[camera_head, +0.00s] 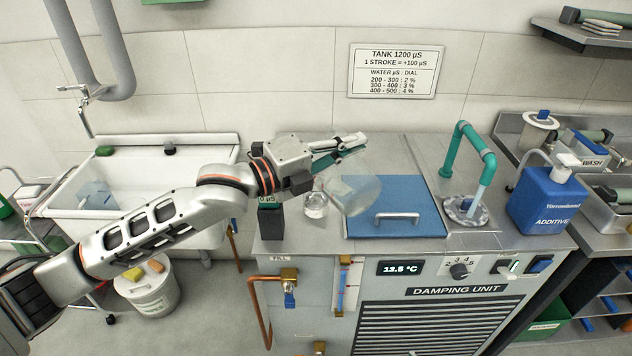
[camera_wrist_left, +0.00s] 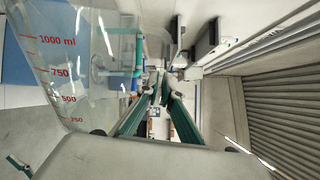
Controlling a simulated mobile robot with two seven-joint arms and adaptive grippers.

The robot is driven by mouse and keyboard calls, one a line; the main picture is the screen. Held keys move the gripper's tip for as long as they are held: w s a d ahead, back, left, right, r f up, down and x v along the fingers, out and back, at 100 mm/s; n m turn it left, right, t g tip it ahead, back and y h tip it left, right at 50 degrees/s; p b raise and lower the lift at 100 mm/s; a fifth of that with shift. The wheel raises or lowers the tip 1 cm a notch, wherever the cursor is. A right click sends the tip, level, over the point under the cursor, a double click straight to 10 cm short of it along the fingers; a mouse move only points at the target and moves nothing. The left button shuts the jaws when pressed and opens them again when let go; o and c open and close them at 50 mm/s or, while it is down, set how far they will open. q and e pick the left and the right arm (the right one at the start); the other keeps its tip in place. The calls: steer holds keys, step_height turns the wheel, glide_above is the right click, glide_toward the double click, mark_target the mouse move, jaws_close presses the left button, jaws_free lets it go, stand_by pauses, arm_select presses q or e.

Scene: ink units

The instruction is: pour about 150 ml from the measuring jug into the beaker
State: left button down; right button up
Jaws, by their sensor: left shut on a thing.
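The clear measuring jug (camera_head: 358,194) hangs tilted under my left gripper (camera_head: 347,147), above the left part of the blue lid. My left gripper is shut on the jug; the exact grip on it is hard to make out. In the left wrist view the jug (camera_wrist_left: 75,60) fills the upper left with red marks up to 1000 ml, beside the gripper fingers (camera_wrist_left: 163,95). The beaker (camera_head: 315,205), small and clear, stands upright on the steel top just left of the jug. Liquid levels in both are unclear. My right gripper is out of view.
A dark meter (camera_head: 270,220) reading 0 µS stands left of the beaker. The blue lid (camera_head: 418,208) with a handle lies to the right, then a green pipe (camera_head: 470,150) and a blue additive container (camera_head: 545,202). A sink (camera_head: 130,165) is at left.

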mark_target(369, 182)
arm_select(q)
steer(key=shift+w+a+r+n+p, duration=0.2)
steer(key=shift+w+r+n+p, duration=0.15)
steer(key=shift+r+n+p, duration=0.1)
stand_by(0.4)
steer(key=s+d+f+m+b, duration=0.2)
steer(key=s+f+b, duration=0.1)
steer(key=s+f+m+b, duration=0.1)
steer(key=shift+s+d+f+m, duration=0.25)
steer(key=shift+s+d, duration=0.1)
steer(key=shift+d, duration=0.05)
steer(key=shift+s+d+f+m, duration=0.1)
steer(key=shift+s+d+m, duration=0.1)
steer(key=shift+m, duration=0.1)
steer(key=shift+s+d+f+m, duration=0.15)
steer(key=shift+s+f+m, duration=0.25)
steer(key=shift+f, duration=0.1)
steer(key=f+m, duration=0.1)
steer(key=s+f+b, duration=0.1)
steer(key=d+f+m, duration=0.1)
steer(key=shift+s+f+m+b, duration=0.15)
steer(key=shift+f+m+b, duration=0.15)
steer(key=shift+f, duration=0.1)
steer(key=s+d+f+m, duration=0.3)
steer(key=s+f+m, duration=0.2)
steer(key=f+m, duration=0.4)
steer(key=shift+d+m, duration=0.15)
steer(key=shift+m, duration=0.25)
